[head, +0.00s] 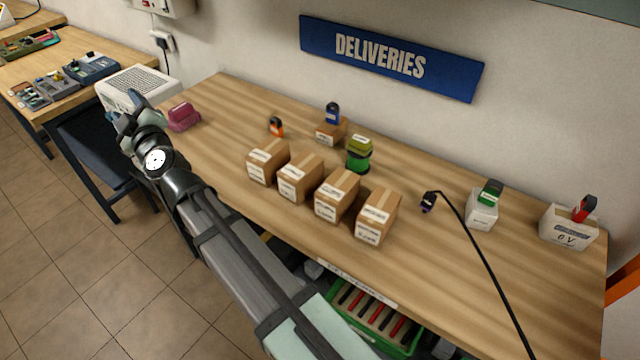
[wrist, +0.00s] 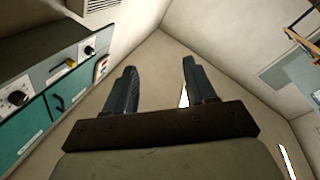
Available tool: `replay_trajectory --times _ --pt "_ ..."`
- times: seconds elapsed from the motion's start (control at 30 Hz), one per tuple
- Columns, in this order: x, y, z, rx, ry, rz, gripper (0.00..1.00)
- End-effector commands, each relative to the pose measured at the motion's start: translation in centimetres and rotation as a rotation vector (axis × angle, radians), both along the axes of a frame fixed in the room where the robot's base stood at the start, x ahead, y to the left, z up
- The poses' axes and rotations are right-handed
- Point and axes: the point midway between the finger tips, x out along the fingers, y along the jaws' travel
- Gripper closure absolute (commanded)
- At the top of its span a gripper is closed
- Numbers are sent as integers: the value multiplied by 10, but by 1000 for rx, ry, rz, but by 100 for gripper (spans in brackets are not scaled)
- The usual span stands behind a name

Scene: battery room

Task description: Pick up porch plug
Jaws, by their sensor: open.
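A dark purple plug (head: 429,201) on a black cable lies on the wooden table, right of the row of cardboard boxes. No label on it is readable, so I cannot tell whether it is the porch plug. My gripper (head: 130,118) is at the far left end of the table in the head view, far from this plug. In the wrist view my gripper (wrist: 160,82) is open, with nothing between its fingers. That view shows walls and a teal cabinet, and no plug.
Several cardboard boxes (head: 300,178) stand along the table's front. Behind them are a green spool (head: 358,160) and a blue item (head: 333,114) on a small box. White boxes (head: 481,212) stand at right. A pink object (head: 184,117) and a white vented box (head: 138,84) are near my gripper.

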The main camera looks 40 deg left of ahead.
Motion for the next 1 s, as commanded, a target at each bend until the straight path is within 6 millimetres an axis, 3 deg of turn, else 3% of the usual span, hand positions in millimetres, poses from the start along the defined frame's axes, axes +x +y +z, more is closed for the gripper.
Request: replay_trajectory --times 0.1,0.27,0.57,0.77,1.0 --pt "29 -14 8 -41 -31 49 45" --pt "74 -40 4 -156 -61 122 45" --pt "166 -120 -30 -481 -31 178 45" --pt "228 -201 -59 -740 64 140 45" --pt "292 -326 -86 -1057 268 13 45"
